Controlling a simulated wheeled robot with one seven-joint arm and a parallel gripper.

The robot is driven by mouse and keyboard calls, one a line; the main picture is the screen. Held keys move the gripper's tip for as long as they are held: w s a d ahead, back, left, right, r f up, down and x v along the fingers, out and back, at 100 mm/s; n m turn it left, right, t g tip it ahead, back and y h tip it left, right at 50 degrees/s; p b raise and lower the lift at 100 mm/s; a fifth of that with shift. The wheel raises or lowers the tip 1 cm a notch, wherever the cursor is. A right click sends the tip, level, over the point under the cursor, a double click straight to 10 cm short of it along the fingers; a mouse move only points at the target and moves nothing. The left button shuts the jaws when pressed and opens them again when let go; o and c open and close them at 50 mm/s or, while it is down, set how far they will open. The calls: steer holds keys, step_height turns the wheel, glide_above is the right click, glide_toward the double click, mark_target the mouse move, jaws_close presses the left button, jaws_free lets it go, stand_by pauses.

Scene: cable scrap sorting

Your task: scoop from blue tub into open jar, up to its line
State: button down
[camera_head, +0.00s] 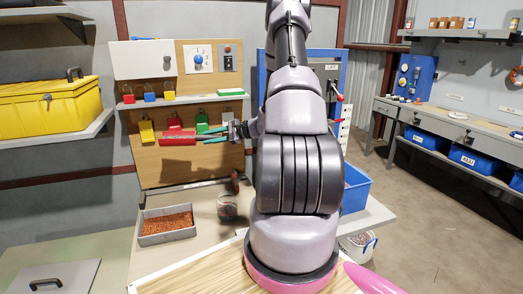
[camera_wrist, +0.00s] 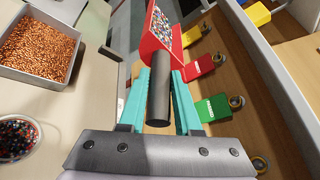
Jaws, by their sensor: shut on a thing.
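My gripper (camera_head: 229,134) is shut on the dark handle of a red scoop (camera_head: 178,138), raised in front of the back board. In the wrist view the teal fingers (camera_wrist: 160,76) clasp the handle, and the red scoop (camera_wrist: 160,32) holds multicoloured granules. A clear jar (camera_head: 227,207) stands on the table, below and right of the scoop in the head view. The wrist view shows the jar (camera_wrist: 17,138) at lower left, its top open, with multicoloured granules inside. Its line cannot be made out. The blue tub (camera_head: 355,190) is partly hidden behind my arm; its contents are not visible.
A grey tray (camera_head: 150,240) of copper granules stands left of the jar. Coloured padlocks (camera_head: 202,120) hang on the board (camera_head: 150,172) close behind the scoop. A white bucket (camera_head: 357,250) is on the floor at right. The table front is mostly clear.

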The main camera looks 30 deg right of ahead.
steer(key=s+d+f+n+g, duration=0.3)
steer(key=s+d, duration=0.2)
steer(key=d, duration=0.4)
steer(key=s+d+f+n+g, duration=0.2)
steer(key=s+d+f+g, duration=0.1)
steer(key=d, duration=0.7)
steer(key=shift+s+f+n+g, duration=0.3)
steer(key=shift+s+f+n, duration=0.15)
steer(key=shift+s, duration=0.75)
steer(key=shift+a+r, duration=0.15)
steer(key=shift+r, duration=0.1)
steer(key=shift+h, duration=0.3)
steer(key=shift+a+r, duration=0.2)
steer(key=shift+a, duration=0.05)
